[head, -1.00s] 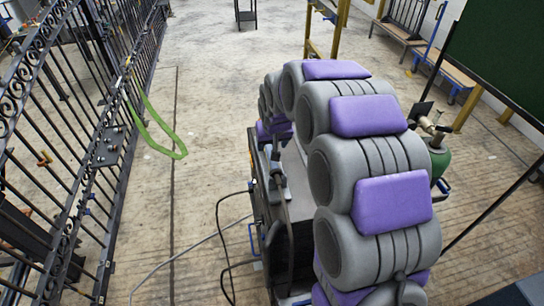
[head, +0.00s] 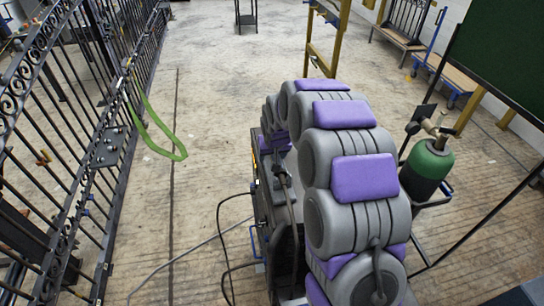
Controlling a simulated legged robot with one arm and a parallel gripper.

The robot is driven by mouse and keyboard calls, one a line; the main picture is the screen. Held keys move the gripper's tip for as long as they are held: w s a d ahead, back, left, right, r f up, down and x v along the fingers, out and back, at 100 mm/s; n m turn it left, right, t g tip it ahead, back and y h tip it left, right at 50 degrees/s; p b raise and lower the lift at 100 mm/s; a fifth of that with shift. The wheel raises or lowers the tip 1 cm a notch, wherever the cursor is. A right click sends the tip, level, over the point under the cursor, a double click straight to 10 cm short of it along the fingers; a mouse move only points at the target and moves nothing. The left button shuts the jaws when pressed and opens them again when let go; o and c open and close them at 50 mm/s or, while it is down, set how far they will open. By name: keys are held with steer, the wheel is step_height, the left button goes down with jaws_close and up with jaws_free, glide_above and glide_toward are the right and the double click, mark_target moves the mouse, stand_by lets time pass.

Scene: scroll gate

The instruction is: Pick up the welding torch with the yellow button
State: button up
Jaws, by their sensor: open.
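A welding cart (head: 262,205) stands in front of me, partly hidden behind my grey and purple segmented arm. A dark torch-like handle (head: 283,178) with a hose running down from it lies at the cart's top left side. I cannot make out a yellow button on it. My arm rises from the bottom of the picture, curves up and away over the cart, and bends down at its far end. That far end is close beyond the torch-like handle. My gripper's fingers are hidden behind the arm, so its gap to the torch does not show.
A black iron gate (head: 75,130) runs along the left, with a green strap (head: 160,135) hanging from it. A green gas cylinder (head: 428,165) stands to the right of my arm. A dark green screen (head: 500,50) is at the right. Cables lie on the otherwise clear floor left of the cart.

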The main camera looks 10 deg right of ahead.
steer(key=shift+d+f, duration=0.2)
steer(key=shift+d, duration=0.7)
steer(key=shift+a+f, duration=0.1)
steer(key=shift+a, duration=0.6)
steer(key=shift+c, duration=0.5)
steer(key=shift+d, duration=0.5)
steer(key=c, duration=0.6)
steer(key=shift+a, duration=0.1)
steer(key=c, duration=0.5)
